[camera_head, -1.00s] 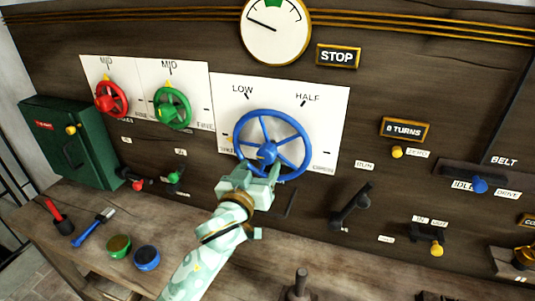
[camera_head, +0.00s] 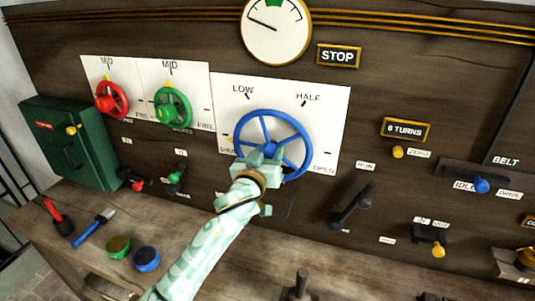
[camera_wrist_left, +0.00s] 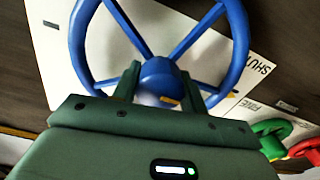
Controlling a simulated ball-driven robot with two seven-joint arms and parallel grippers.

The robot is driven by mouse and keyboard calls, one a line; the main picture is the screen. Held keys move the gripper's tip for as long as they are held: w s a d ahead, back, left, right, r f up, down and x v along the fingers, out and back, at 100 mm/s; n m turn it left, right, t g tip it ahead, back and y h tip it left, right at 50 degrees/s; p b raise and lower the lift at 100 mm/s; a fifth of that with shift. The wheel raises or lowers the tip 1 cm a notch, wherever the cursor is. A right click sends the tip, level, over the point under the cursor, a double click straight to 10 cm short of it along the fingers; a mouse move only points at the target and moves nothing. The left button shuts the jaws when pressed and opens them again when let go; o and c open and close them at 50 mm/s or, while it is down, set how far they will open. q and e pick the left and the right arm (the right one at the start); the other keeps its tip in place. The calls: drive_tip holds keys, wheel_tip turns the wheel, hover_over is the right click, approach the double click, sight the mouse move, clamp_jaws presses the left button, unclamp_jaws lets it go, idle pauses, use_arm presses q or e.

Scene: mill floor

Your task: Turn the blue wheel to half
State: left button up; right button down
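The blue wheel (camera_head: 298,126) stands on a white plate (camera_head: 335,112) marked LOW and HALF along the top, with SHUT at lower left and OPEN at lower right. Its pointer is not clear to me. In the left wrist view the blue wheel (camera_wrist_left: 243,45) fills the top. There the two fingers of my left gripper (camera_wrist_left: 158,88) stand apart, one on each side of the hub. A firm grip does not show. My right gripper is not in view.
A red wheel (camera_head: 123,98) and a green wheel (camera_head: 186,108) stand to the left. A black lever (camera_head: 352,205) is at lower right of the blue wheel. A gauge (camera_head: 276,30) and a STOP sign (camera_head: 338,56) are above. The bench holds a brush (camera_head: 93,229) and small bowls.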

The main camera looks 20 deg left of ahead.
use_arm(q)
drive_tip(key=shift+r+m+p, duration=0.1)
drive_tip(key=shift+m+p, duration=0.7)
drive_tip(key=shift+m, duration=0.3)
drive_tip(key=m+p, duration=0.1)
drive_tip(key=m, duration=0.1)
drive_tip(key=shift+m+p, duration=0.3)
drive_tip(key=m+p, duration=0.1)
drive_tip(key=m, duration=0.2)
drive_tip(key=shift+m+p, duration=0.3)
drive_tip(key=m+p, duration=0.1)
drive_tip(key=m, duration=0.2)
drive_tip(key=shift+m, duration=0.3)
drive_tip(key=m+p, duration=0.2)
drive_tip(key=m, duration=0.4)
drive_tip(key=shift+m, duration=0.3)
drive_tip(key=m+p, duration=0.1)
drive_tip(key=m, duration=0.4)
drive_tip(key=shift+m, duration=0.3)
